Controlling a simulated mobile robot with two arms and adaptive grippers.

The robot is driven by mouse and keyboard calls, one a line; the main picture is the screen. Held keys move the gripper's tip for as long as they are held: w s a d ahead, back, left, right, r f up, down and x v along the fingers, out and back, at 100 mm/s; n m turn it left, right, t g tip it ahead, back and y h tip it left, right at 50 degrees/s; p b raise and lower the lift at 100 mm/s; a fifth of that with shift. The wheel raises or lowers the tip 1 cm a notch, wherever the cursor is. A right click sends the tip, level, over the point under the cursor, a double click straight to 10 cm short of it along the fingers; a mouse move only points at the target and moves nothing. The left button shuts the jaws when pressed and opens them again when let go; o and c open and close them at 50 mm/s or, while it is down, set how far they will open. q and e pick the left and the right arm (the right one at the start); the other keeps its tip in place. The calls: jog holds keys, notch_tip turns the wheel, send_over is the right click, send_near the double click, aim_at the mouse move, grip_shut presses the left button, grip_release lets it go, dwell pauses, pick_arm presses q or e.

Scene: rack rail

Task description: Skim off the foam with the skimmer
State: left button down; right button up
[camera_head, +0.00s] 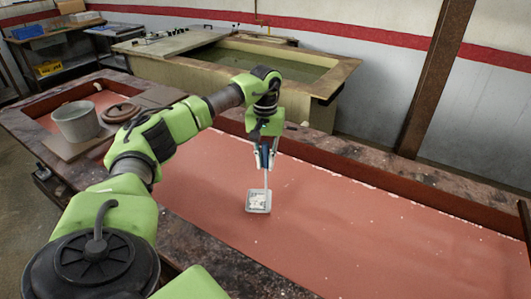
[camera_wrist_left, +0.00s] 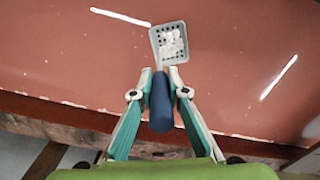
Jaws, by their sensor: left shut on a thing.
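My left gripper (camera_head: 265,150) is shut on the blue handle of the skimmer (camera_head: 258,201), which hangs down with its handle upright. The left wrist view shows the gripper (camera_wrist_left: 160,85) around the blue handle (camera_wrist_left: 161,105). The skimmer's square, perforated grey head (camera_wrist_left: 168,42) holds white clumps of foam (camera_wrist_left: 172,41). The head is at or just above the reddish surface of the long vat; I cannot tell which. White foam specks (camera_head: 330,171) dot the surface, mostly along the far edge. My right gripper is not in view.
A grey bucket (camera_head: 77,122) stands on a board across the vat's left part, with a brown round lid (camera_head: 122,112) beside it. The vat has a dark raised rim (camera_head: 205,235). Behind is another tank (camera_head: 290,62) and a rusty post (camera_head: 433,80).

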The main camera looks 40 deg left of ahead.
aim_at(264, 145)
pick_arm(q)
notch_tip(264, 145, up, 8)
jog(key=p, duration=0.6)
jog(key=shift+r, duration=0.1)
dwell(1.3)
dwell(1.5)
dwell(0.7)
jog(key=shift+s, duration=0.25)
jog(key=s+d+b, duration=0.3)
jog(key=s+b, duration=0.4)
jog(key=s, duration=0.6)
jog(key=s+d+b, duration=0.3)
jog(key=s+b, duration=0.3)
jog(key=s, duration=0.7)
jog(key=s+d+b, duration=0.3)
jog(key=s+b, duration=0.4)
jog(key=s, duration=0.6)
jog(key=shift+s+d+b, duration=0.2)
jog(key=shift+d+b, duration=0.1)
jog(key=shift+b, duration=0.05)
